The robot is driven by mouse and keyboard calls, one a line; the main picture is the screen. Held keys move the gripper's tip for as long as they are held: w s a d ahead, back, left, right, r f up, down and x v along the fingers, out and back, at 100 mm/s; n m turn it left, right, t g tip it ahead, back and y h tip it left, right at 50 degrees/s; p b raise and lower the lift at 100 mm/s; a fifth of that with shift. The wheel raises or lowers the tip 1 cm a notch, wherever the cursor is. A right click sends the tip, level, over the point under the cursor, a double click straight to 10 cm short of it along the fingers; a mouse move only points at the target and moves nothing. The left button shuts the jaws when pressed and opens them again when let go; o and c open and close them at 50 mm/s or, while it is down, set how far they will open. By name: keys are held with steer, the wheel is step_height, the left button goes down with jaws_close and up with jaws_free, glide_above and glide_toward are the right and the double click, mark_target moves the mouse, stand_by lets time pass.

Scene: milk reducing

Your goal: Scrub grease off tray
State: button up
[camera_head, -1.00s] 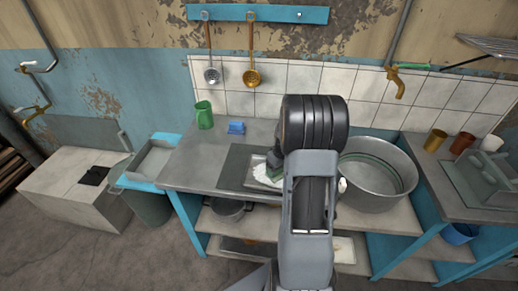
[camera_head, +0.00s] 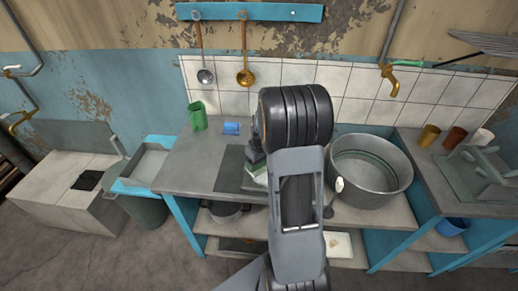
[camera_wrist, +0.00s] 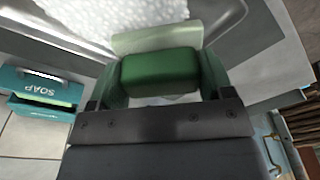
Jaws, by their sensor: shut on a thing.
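My gripper (camera_wrist: 161,80) is shut on a green sponge (camera_wrist: 160,72) with a paler layer along its far side. The sponge is at the edge of white foam (camera_wrist: 130,16) on a grey metal tray (camera_wrist: 62,36). I cannot tell whether the sponge touches the tray. In the head view, my gripper (camera_head: 255,158) is over the worktop, and my arm hides most of the tray. Any grease under the foam cannot be seen.
A large metal pot (camera_head: 372,180) stands right of my arm. Ladles (camera_head: 245,76) hang behind. The worktop's left (camera_head: 180,165) is clear.

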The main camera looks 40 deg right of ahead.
steer(key=shift+w+r, duration=0.15)
steer(key=shift+r, duration=0.45)
steer(key=shift+r+p, duration=1.5)
steer(key=shift+r, duration=0.35)
steer(key=shift+f, duration=0.1)
